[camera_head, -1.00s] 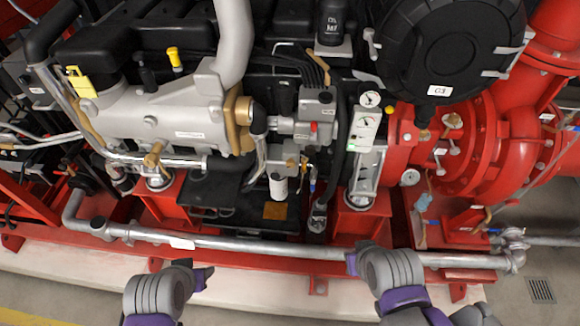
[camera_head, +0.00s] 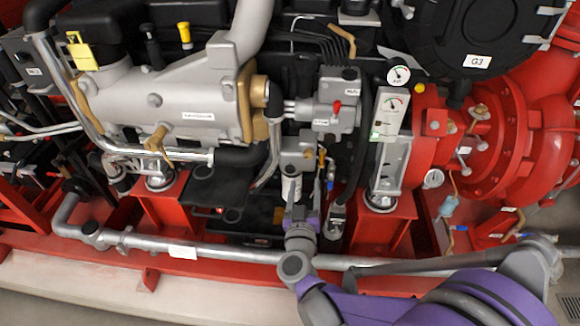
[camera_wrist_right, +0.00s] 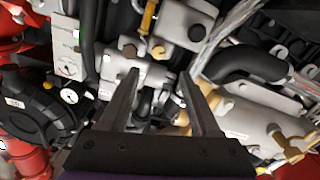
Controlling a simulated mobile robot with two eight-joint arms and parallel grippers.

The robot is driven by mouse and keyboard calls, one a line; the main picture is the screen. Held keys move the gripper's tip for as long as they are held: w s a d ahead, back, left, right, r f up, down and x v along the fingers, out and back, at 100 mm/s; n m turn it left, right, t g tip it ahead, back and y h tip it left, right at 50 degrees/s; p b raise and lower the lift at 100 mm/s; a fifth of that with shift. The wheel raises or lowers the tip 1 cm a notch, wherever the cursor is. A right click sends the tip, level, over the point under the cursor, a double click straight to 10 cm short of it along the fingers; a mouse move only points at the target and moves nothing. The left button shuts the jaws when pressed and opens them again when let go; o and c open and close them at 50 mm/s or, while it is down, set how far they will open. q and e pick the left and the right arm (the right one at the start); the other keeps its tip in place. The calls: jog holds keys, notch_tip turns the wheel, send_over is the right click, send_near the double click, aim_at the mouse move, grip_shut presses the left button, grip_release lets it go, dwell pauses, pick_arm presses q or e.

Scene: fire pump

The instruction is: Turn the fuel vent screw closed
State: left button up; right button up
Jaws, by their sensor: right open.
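I cannot tell for sure which small part is the fuel vent screw. A grey filter head block (camera_head: 298,148) sits low on the engine's front, with a white filter (camera_head: 290,186) under it. My right gripper (camera_head: 299,207) reaches up from below in front of the filter; its fingertips are hard to make out in the head view. In the right wrist view the open fingers (camera_wrist_right: 159,76) show empty, pointing at the engine. A grey block with round bolt heads (camera_wrist_right: 116,62) lies beyond and left of them. My left gripper is out of the head view.
A grey pipe (camera_head: 220,252) runs along the red base frame behind my right arm. A grey box with a red knob (camera_head: 338,106) and a gauge panel (camera_head: 388,115) stand up and right of the gripper. A brown-capped cylinder (camera_head: 180,100) lies left.

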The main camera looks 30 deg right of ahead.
aim_at(308, 157)
jog(key=x, duration=1)
jog(key=shift+w+d, duration=0.2)
jog(key=shift+r, duration=0.1)
grip_shut()
